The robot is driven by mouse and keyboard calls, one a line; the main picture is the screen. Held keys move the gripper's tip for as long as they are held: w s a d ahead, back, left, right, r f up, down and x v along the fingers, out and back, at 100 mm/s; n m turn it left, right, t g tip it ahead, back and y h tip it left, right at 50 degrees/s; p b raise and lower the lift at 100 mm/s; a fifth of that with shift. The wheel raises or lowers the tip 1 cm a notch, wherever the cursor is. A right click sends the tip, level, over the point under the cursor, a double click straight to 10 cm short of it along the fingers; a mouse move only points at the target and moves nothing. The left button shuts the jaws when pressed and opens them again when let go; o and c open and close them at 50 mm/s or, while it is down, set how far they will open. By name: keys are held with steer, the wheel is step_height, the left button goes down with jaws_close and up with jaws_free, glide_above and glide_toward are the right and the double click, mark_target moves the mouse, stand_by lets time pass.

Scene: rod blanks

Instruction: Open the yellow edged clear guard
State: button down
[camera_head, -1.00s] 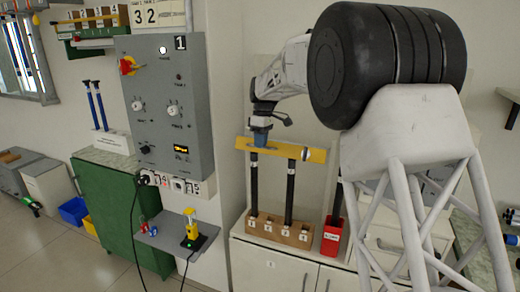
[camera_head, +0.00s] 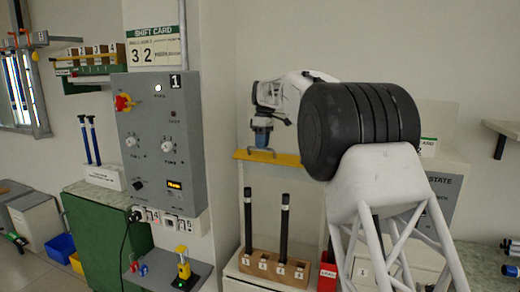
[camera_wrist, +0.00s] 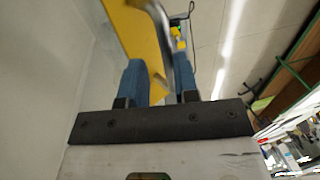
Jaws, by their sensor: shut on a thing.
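The guard's yellow edge (camera_head: 285,160) is a flat bar, raised above the two dark rods (camera_head: 248,225) (camera_head: 284,230) standing in the wooden rack (camera_head: 272,256). The clear part of the guard is hard to make out. The bar's right end is hidden behind my arm. My gripper (camera_head: 262,138) is at the bar's left part, with blue fingers. In the wrist view my gripper (camera_wrist: 162,82) is shut on the grey handle (camera_wrist: 158,18), which stands on the yellow edge (camera_wrist: 130,35).
A red bin (camera_head: 327,275) stands right of the rack, partly hidden by my body. A grey control panel (camera_head: 160,150) is on the wall pillar to the left. A small shelf (camera_head: 165,272) with a yellow device (camera_head: 183,262) juts out below it.

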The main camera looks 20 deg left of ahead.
steer(key=shift+w+d+f, duration=0.15)
steer(key=shift+w+f, duration=0.65)
steer(key=shift+w, duration=0.2)
steer(key=shift+w+d+r+g, duration=0.1)
steer(key=shift+w+r+g, duration=0.15)
steer(key=shift+w+g, duration=0.45)
steer(key=shift+w+a+r+g, duration=0.1)
steer(key=shift+w+r+g, duration=0.2)
steer(key=shift+w, duration=0.6)
steer(key=shift+w+d+r+g, duration=0.1)
steer(key=shift+w+r+g, duration=0.1)
steer(key=shift+w+g, duration=0.5)
steer(key=shift+w, duration=0.2)
steer(key=c, duration=1.2)
jaws_free()
steer(key=shift+o, duration=0.2)
steer(key=shift+s+r, duration=0.1)
steer(key=shift+r, duration=0.1)
steer(key=shift+s+a+r, duration=0.15)
steer(key=shift+a, duration=0.1)
steer(key=shift+s+r, duration=0.2)
